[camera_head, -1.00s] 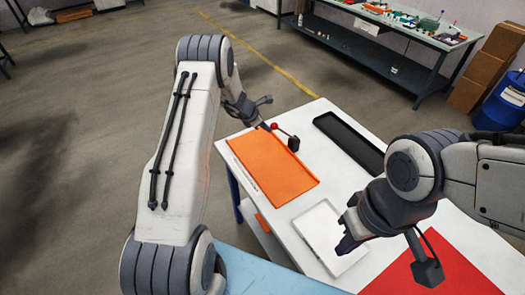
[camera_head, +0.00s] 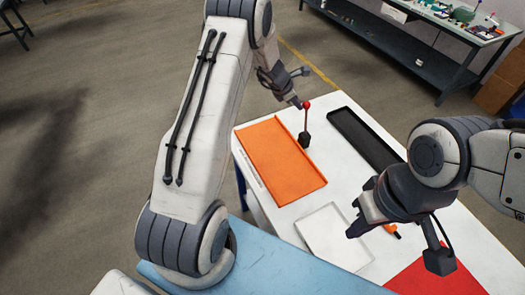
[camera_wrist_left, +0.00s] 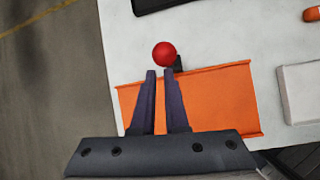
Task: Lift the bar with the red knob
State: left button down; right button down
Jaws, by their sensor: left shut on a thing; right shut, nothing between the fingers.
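The bar (camera_head: 306,122) with the red knob (camera_head: 307,104) stands nearly upright on its small black base (camera_head: 305,140), by the far corner of the orange tray (camera_head: 280,165). My left gripper (camera_head: 297,103) is at the top of the bar, shut on it by the knob. In the left wrist view the red knob (camera_wrist_left: 164,54) shows just beyond the nearly closed fingertips (camera_wrist_left: 160,72); the bar is mostly hidden below it. My right gripper (camera_head: 352,233) is shut and empty, above the white tray (camera_head: 325,250).
A long black tray (camera_head: 362,140) lies to the right of the bar on the white table (camera_head: 330,190). A red mat (camera_head: 430,275) is at the near right. An orange object (camera_head: 391,230) lies by my right gripper. A workbench (camera_head: 420,50) stands behind.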

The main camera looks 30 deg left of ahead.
pick_arm(q)
jog(key=shift+w+d+r, duration=0.65)
jog(key=shift+d+r, duration=0.05)
jog(key=shift+d, duration=0.1)
jog(key=shift+r, duration=0.1)
jog(key=r+p, duration=0.5)
jog(key=p, duration=0.1)
jog(key=shift+d+r, duration=0.4)
jog(key=r+p, duration=0.1)
jog(key=p, duration=0.1)
jog(key=a+r+p, duration=0.1)
jog(key=shift+s+r, duration=0.25)
jog(key=shift+r, duration=0.05)
